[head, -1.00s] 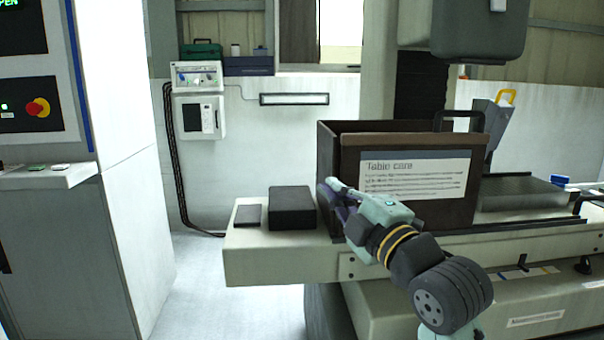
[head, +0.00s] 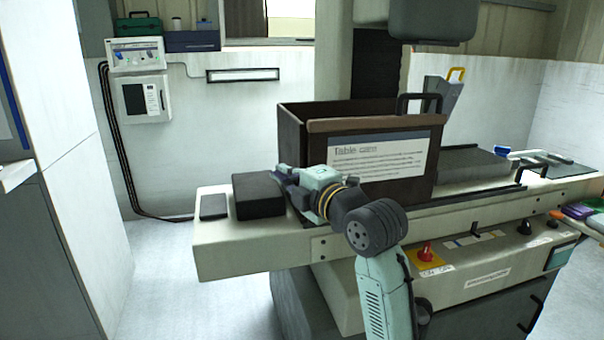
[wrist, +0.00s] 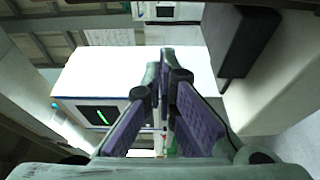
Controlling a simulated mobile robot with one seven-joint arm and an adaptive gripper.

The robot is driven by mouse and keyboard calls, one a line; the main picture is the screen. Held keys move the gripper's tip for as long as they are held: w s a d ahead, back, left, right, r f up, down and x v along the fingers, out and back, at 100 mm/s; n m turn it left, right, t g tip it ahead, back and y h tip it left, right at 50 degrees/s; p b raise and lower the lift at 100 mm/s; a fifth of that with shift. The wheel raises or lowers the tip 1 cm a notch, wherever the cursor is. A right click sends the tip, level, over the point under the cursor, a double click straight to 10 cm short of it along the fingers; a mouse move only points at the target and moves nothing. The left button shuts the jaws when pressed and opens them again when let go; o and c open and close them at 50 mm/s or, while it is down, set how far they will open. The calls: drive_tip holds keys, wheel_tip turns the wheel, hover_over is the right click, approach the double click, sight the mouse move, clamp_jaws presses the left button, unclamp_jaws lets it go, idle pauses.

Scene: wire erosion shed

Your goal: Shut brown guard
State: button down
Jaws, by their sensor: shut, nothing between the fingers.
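The brown guard (head: 372,124) stands on the machine table as a dark box-like shape, with a lighter brown top edge and a "Table care" sign (head: 379,157) on its front panel. A black handle (head: 419,97) rises at its right end. My gripper (head: 284,172) is at the guard's lower left corner, beside the black block. Whether it touches the guard cannot be told. In the wrist view the fingers (wrist: 167,58) are together and empty, pointing toward a white cabinet with a screen. The guard is not clearly identifiable there.
A black block (head: 258,195) and a flat dark slab (head: 214,207) lie on the left end of the pale machine table (head: 240,258). A grey slab (head: 472,163) lies right of the guard. A red knob (head: 426,252) is on the machine's front. Floor at left is clear.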

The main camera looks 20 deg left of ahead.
drive_tip(key=w+d+p, duration=0.1)
drive_tip(key=w+d, duration=0.1)
drive_tip(key=shift+w+d, duration=0.35)
drive_tip(key=shift+d, duration=0.15)
